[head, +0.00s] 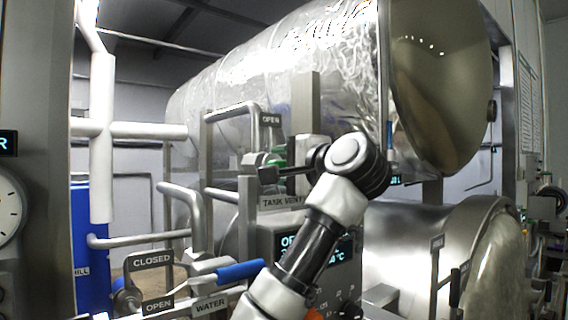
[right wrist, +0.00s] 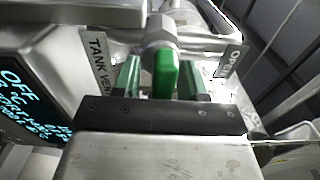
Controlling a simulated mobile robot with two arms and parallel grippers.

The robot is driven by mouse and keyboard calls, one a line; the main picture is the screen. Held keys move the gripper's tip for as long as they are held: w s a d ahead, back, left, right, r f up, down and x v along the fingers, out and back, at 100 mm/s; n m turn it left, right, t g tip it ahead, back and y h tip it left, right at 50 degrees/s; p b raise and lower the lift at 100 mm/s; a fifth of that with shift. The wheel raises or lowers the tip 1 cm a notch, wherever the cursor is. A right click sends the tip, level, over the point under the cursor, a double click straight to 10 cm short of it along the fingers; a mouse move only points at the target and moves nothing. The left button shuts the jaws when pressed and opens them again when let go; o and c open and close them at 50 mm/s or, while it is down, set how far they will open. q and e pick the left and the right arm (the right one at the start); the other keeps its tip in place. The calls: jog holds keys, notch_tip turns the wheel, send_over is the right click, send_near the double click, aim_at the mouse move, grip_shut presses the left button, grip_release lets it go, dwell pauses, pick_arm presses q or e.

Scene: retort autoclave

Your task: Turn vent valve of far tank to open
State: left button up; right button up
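The tank vent valve has a green handle (right wrist: 165,72) on a metal body (right wrist: 160,30). In the head view the green handle (head: 277,157) is partly hidden behind my right gripper. A TANK VENT label (head: 282,202) is below the valve and an OPEN label (head: 270,119) above it. My right gripper (right wrist: 161,78) is around the handle, one finger on each side. A gap shows between the handle and the left finger; the right finger is very close to it, and I cannot tell if it touches. My left gripper is not in view.
The large shiny tank (head: 290,60) fills the back. A control box with a lit display (head: 345,250) is beside my right arm. Pipes and a blue-handled water valve (head: 240,271) are at lower left, near CLOSED (head: 152,261) and OPEN labels. Another vessel (head: 410,250) is at right.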

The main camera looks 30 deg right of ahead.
grip_shut()
jog(key=shift+n+b, duration=5.25)
jog(key=shift+n, duration=3.75)
